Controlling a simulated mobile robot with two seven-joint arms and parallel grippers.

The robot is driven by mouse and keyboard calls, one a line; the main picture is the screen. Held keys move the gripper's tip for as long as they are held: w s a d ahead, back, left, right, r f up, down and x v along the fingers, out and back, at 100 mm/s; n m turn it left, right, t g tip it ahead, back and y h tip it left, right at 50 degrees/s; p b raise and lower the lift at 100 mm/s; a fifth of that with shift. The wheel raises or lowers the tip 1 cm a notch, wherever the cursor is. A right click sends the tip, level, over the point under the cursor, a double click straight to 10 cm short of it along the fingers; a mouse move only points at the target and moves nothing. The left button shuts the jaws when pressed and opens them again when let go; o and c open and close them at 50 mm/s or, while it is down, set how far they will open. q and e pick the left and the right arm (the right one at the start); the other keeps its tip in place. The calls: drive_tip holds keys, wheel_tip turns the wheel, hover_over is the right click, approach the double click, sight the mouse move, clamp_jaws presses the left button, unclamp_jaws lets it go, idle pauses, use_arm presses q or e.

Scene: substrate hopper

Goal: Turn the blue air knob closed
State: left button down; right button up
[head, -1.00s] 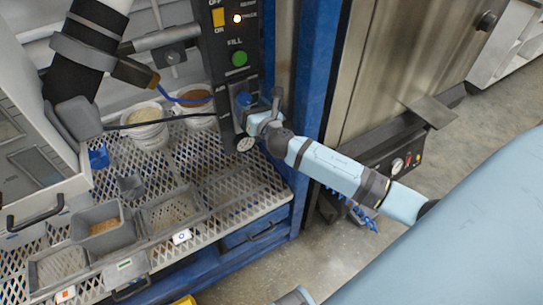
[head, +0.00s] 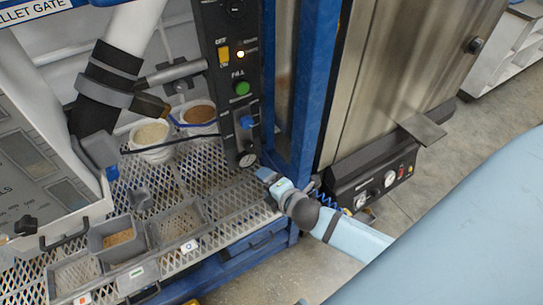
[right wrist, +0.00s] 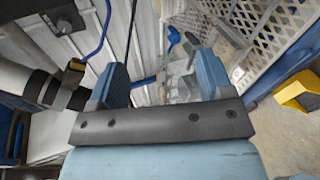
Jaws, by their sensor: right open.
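The blue air knob (head: 247,122) is on the black control panel (head: 228,77), below the green button (head: 242,88) and above a round gauge (head: 248,159). It is in plain view, but too small for me to read its setting. My right gripper (head: 264,173) is below and right of the knob, apart from it, near the panel's lower end. In the right wrist view my right gripper (right wrist: 163,78) has its blue fingers spread, with nothing between them. The knob does not show there. My left gripper is not in view.
A blue upright post (head: 308,90) stands right of the panel. Buckets (head: 151,140) and grey bins (head: 110,240) stand on the mesh shelf (head: 215,225) at left. A dark hose crosses toward the panel. A yellow object (right wrist: 296,92) lies at right in the wrist view.

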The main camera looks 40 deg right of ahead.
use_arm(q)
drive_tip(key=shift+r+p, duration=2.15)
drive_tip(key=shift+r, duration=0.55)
use_arm(e)
drive_tip(key=s+a+r+m+g+y, duration=0.1)
drive_tip(key=s+a+m, duration=0.2)
drive_tip(key=s+m, duration=0.3)
drive_tip(key=shift+s+a+m+g, duration=0.3)
drive_tip(key=shift+m+g, duration=0.1)
drive_tip(key=shift+m, duration=0.5)
drive_tip(key=shift+r, duration=0.1)
use_arm(q)
drive_tip(key=p, duration=0.3)
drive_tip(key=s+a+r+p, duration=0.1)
drive_tip(key=p, duration=0.2)
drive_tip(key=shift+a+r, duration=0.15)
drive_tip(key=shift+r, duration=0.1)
use_arm(e)
drive_tip(key=s+a+r+m+g+y, duration=0.1)
drive_tip(key=s+a+r+m, duration=0.2)
drive_tip(key=s+m, duration=0.4)
drive_tip(key=shift+s+a+m, duration=0.2)
drive_tip(key=shift+s+m, duration=0.05)
drive_tip(key=shift+m, duration=0.85)
drive_tip(key=shift+r, duration=0.15)
drive_tip(key=shift+c, duration=0.5)
